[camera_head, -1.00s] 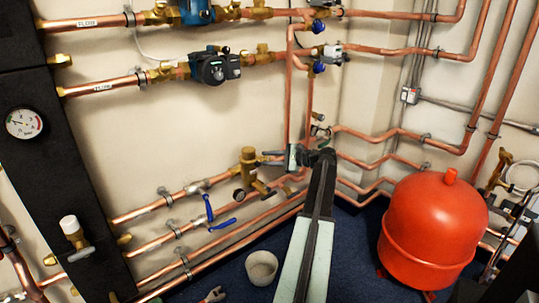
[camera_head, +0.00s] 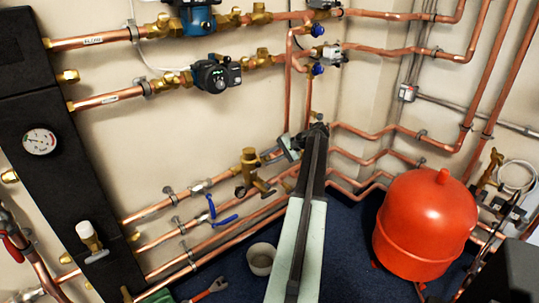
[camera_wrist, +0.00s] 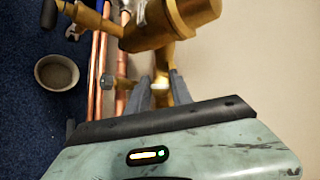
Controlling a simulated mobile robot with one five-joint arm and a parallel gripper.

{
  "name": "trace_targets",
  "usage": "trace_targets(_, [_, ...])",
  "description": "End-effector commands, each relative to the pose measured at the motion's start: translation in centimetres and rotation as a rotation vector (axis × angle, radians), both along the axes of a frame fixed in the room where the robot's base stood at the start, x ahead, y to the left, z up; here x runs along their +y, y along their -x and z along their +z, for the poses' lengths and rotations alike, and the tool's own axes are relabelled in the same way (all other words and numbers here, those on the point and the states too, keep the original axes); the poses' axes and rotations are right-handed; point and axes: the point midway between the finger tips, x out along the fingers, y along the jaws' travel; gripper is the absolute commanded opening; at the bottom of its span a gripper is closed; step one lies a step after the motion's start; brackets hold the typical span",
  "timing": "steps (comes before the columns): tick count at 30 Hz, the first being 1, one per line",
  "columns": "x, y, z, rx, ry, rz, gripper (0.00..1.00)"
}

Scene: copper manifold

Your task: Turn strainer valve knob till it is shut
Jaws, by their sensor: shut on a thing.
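The brass strainer (camera_head: 249,165) stands on the lower copper pipework, left of my gripper (camera_head: 272,155) in the head view. In the wrist view its thick brass body (camera_wrist: 170,25) fills the top middle. There my gripper's two grey fingers (camera_wrist: 161,90) close on a small brass part, which I take for the strainer valve knob (camera_wrist: 161,84). The fingers hide most of it, so its angle cannot be told. In the head view my arm hides what lies behind the gripper.
A red tank (camera_head: 428,225) stands on the right. A small pot (camera_head: 261,259) and a red-handled tool (camera_head: 208,290) lie on the blue floor. Copper pipes run close below the gripper.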

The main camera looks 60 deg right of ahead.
Motion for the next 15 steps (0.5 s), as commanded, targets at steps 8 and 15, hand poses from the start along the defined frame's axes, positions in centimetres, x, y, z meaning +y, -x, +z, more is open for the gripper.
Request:
trace_targets(8, [0.10, 0.27, -0.15, 0.021, 0.039, 0.032, 0.00])
trace_targets(15, [0.13, 0.29, -0.24, 0.022, 0.041, 0.035, 0.00])
